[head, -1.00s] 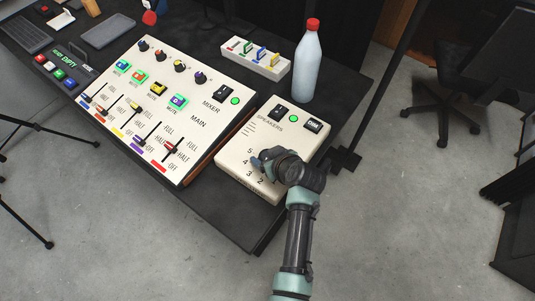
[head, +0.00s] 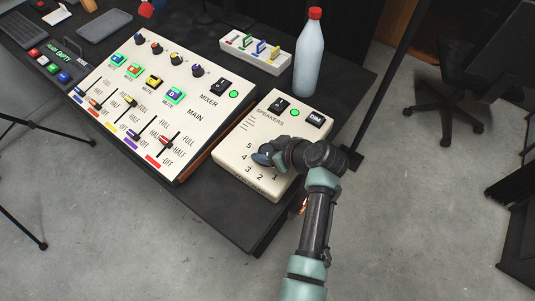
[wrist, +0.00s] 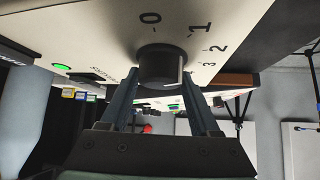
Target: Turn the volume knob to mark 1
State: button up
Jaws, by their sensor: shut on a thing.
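The black volume knob (wrist: 162,66) sits on the cream speaker panel (wrist: 100,25) in the wrist view. My gripper (wrist: 161,82) is shut on the knob, one finger on each side. Printed marks 0 (wrist: 150,18), 1 (wrist: 207,26), 2 and 3 run around the knob. A pale line shows on the knob's right side, but I cannot tell for sure which mark it faces. In the head view my gripper (head: 268,154) covers the knob on the speaker box (head: 232,150).
The mixer panel (head: 150,100) with sliders lies left of the speaker box. A bottle with a red cap (head: 309,55) and a white strip with coloured clips (head: 255,53) stand behind. A black stand pole (head: 385,80) rises to the right.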

jog(key=n+g+b, duration=0.1)
jog(key=b, duration=0.1)
jog(key=n+y+b, duration=0.1)
jog(key=n+b, duration=0.1)
jog(key=shift+f+g+y, duration=0.2)
jog(key=shift+g+y, duration=0.1)
jog(key=shift+g, duration=0.1)
jog(key=shift+r+n+g+b, duration=0.1)
jog(key=shift+n+g+b, duration=0.2)
jog(key=shift+n+b, duration=0.25)
jog(key=shift+r, duration=0.1)
jog(key=o, duration=1.4)
jog(key=shift+c, duration=0.2)
jog(key=v, duration=1.3)
jog(key=shift+d, duration=0.2)
jog(key=shift+p, duration=0.3)
